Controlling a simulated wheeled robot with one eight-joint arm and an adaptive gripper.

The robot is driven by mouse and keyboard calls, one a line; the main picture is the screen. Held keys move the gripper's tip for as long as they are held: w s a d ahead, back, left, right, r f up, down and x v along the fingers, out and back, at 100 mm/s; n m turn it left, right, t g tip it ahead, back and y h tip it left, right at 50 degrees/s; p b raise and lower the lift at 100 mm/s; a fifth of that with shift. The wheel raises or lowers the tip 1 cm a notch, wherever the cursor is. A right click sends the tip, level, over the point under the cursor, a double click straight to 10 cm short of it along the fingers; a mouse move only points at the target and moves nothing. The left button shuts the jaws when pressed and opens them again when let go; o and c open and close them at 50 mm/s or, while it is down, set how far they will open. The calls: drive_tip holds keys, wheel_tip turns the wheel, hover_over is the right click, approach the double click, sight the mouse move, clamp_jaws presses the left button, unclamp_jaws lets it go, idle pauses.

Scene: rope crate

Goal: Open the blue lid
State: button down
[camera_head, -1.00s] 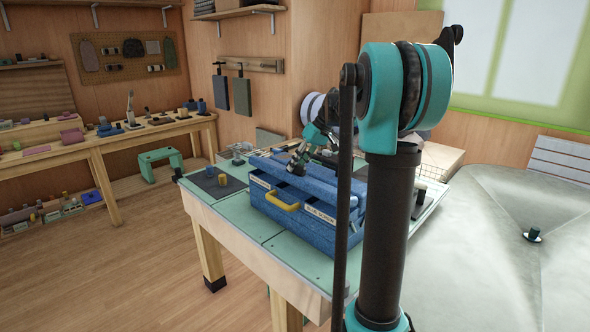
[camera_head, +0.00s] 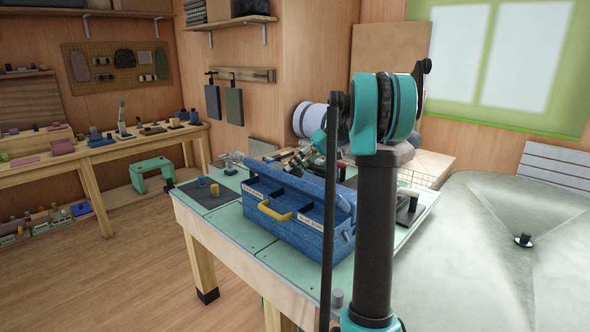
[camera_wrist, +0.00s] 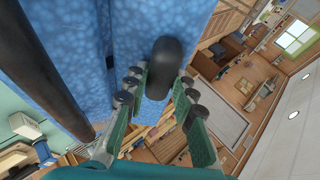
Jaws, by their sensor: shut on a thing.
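The blue toolbox (camera_head: 284,232) stands on the green-topped table, with a yellow handle (camera_head: 274,211) on its front side. Its blue lid (camera_head: 318,188) is tilted up along the far side, and dark compartments show inside the box. In the wrist view the speckled blue lid (camera_wrist: 75,45) fills the upper left. My gripper (camera_wrist: 158,88) is shut on a dark rounded knob (camera_wrist: 161,66) at the lid, with a finger on each side of it. In the head view my gripper (camera_head: 296,160) is small behind the lid and partly hidden.
A dark mat (camera_head: 211,192) with small yellow and blue pieces lies left of the box on the table (camera_head: 235,237). A black-handled tool (camera_head: 407,208) stands to the right. My arm column covers part of the table's right side. Wooden floor is clear at front left.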

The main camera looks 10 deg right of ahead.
drive_tip(key=c, duration=1.2)
unclamp_jaws()
drive_tip(key=shift+d, duration=0.15)
drive_tip(key=v, duration=1.2)
